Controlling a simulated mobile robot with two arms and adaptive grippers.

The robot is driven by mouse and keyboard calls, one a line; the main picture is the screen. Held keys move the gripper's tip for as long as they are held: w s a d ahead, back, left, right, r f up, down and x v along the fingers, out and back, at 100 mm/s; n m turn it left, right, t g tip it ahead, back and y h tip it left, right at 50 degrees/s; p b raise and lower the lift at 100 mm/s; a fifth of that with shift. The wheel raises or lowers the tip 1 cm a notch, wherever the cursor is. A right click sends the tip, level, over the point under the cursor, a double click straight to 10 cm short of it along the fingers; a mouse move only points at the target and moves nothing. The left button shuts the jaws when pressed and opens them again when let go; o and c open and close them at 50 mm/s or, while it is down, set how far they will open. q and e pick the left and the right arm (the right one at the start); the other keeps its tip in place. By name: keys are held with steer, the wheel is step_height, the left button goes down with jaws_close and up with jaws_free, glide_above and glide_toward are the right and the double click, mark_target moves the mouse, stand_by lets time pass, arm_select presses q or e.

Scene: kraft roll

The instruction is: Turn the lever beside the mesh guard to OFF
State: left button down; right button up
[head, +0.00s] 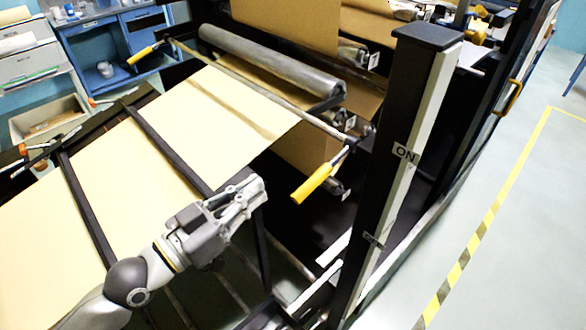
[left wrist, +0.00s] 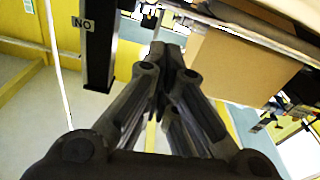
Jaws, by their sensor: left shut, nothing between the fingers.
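A lever with a yellow handle (head: 312,188) sits just left of a black post (head: 400,130). Its grip slants down to the left in the head view. The post carries an ON label (head: 405,153) and a lower label (head: 373,239) too blurred to read. The ON label also shows upside down in the left wrist view (left wrist: 83,22). My left gripper (head: 260,184) is shut and empty, left of the yellow handle and apart from it in the picture. Its closed fingertips show in the left wrist view (left wrist: 166,52). I cannot make out a mesh guard. My right gripper is out of view.
Another yellow handle (head: 141,54) is at the bar's far end. Open floor with a yellow-black line (head: 470,245) lies right of the post.

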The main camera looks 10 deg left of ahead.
mark_target(324, 171)
arm_select(q)
steer(key=w+d+r+g, duration=0.1)
steer(key=w+d+r, duration=0.3)
steer(key=w+d, duration=0.25)
steer(key=shift+n, duration=0.3)
steer(key=f, duration=0.3)
steer(key=f+p, duration=0.1)
steer(key=shift+w+d+f, duration=0.15)
steer(key=shift+d+f, duration=0.05)
steer(key=shift+d, duration=0.15)
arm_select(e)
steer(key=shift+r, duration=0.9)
arm_select(q)
steer(key=shift+w+f, duration=0.1)
steer(key=shift+f, duration=0.05)
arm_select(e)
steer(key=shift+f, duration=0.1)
